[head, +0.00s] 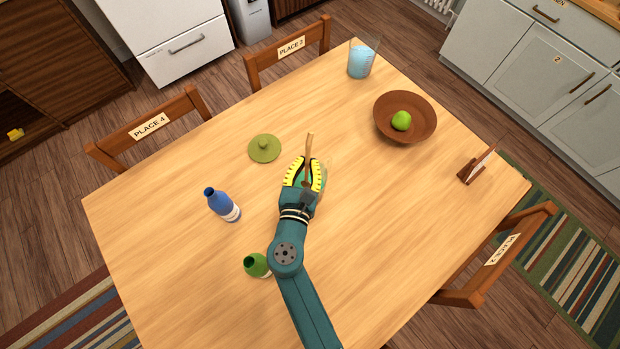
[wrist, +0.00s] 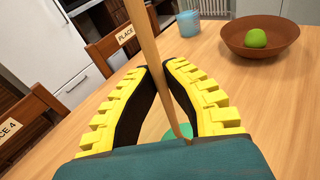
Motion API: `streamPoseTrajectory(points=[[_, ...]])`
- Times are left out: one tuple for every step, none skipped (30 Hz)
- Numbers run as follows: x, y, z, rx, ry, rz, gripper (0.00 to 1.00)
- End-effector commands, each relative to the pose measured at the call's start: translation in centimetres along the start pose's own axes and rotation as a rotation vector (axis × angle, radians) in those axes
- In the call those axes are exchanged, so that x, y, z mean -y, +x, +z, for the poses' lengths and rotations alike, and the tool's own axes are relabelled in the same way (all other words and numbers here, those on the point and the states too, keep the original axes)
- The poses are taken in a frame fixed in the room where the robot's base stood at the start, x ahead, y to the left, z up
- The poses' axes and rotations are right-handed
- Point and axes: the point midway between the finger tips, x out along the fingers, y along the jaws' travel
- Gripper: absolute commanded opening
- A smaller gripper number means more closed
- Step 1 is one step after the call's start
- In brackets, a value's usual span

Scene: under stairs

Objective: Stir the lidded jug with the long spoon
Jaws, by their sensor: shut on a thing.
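My gripper (head: 304,172) is shut on a long wooden spoon (head: 309,146). In the wrist view the spoon (wrist: 143,35) runs between the yellow-backed fingers, its lower part down toward a teal-green patch (wrist: 180,132). That patch lies below the fingers and is mostly hidden. In the head view a clear edge shows just right of the fingers, perhaps a see-through vessel; I cannot tell whether the spoon's lower end is inside it. An olive-green lid with a knob (head: 264,149) lies on the table left of my gripper. A clear vessel with blue contents (head: 360,62) stands at the far edge.
A brown bowl (head: 382,123) holding a green apple (head: 401,120) is at the right back. A small wooden stand (head: 470,172) is near the right edge. The right front table is clear.

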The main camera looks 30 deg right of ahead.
Motion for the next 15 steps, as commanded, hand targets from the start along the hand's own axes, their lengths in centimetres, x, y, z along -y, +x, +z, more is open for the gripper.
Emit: streamPoseTrajectory(points=[[0.0, -0.1, 1.2, 0.000, 0.000, 0.000, 0.00], [0.0, -0.1, 1.5, 0.001, 0.000, -0.001, 0.00], [0.0, -0.1, 2.0, 0.001, 0.001, -0.001, 0.00], [0.0, -0.1, 2.3, 0.001, 0.001, -0.001, 0.00], [0.0, -0.2, 2.6, 0.001, 0.001, -0.001, 0.00], [0.0, -0.2, 3.1, 0.001, 0.001, -0.001, 0.00], [0.0, -0.2, 3.4, 0.001, 0.001, -0.001, 0.00], [0.0, -0.2, 3.8, 0.001, 0.001, -0.001, 0.00], [0.0, -0.2, 4.2, 0.001, 0.001, -0.001, 0.00], [0.0, -0.3, 4.5, 0.001, 0.001, -0.001, 0.00], [0.0, -0.3, 4.9, 0.001, 0.001, -0.001, 0.00], [0.0, -0.3, 5.3, 0.001, 0.001, -0.001, 0.00], [0.0, -0.3, 5.6, 0.001, 0.001, -0.001, 0.00], [0.0, -0.3, 6.0, 0.001, 0.001, -0.001, 0.00], [0.0, -0.4, 6.4, 0.001, 0.001, -0.001, 0.00]])
